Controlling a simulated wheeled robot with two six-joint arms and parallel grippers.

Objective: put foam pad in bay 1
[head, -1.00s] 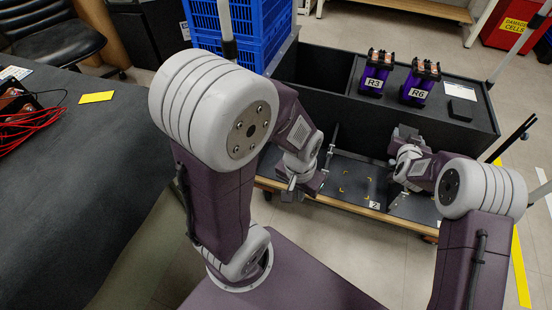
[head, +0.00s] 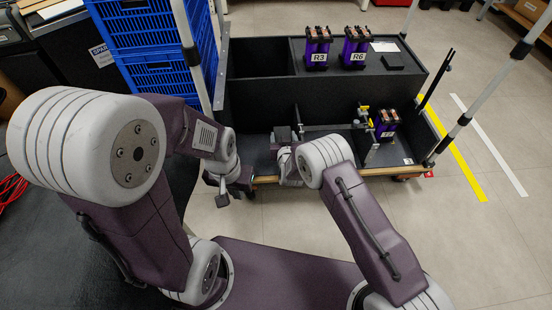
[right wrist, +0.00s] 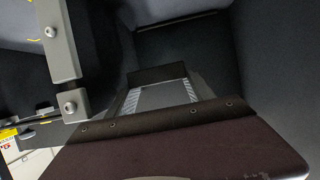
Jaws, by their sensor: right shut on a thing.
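My right gripper (right wrist: 157,98) is shut on a dark flat piece (right wrist: 157,75), which looks like the foam pad; only its upper edge shows between the ridged fingers in the right wrist view. In the head view this gripper is over the left front compartment (head: 256,152) of the black cart, left of a divider with a metal bar. A dark block (head: 283,133) shows at its tip, and my own arm hides part of it. Bay 1's label is not visible. My left gripper (head: 232,195) hangs left of the cart's front edge, and its fingers are too small to read.
Purple cells R3 (head: 318,48) and R6 (head: 355,47) stand on the cart's rear deck beside a black pad (head: 393,62) and a white card (head: 384,46). Another purple cell (head: 386,122) stands in the right front compartment. Blue crates (head: 150,60) stand at left.

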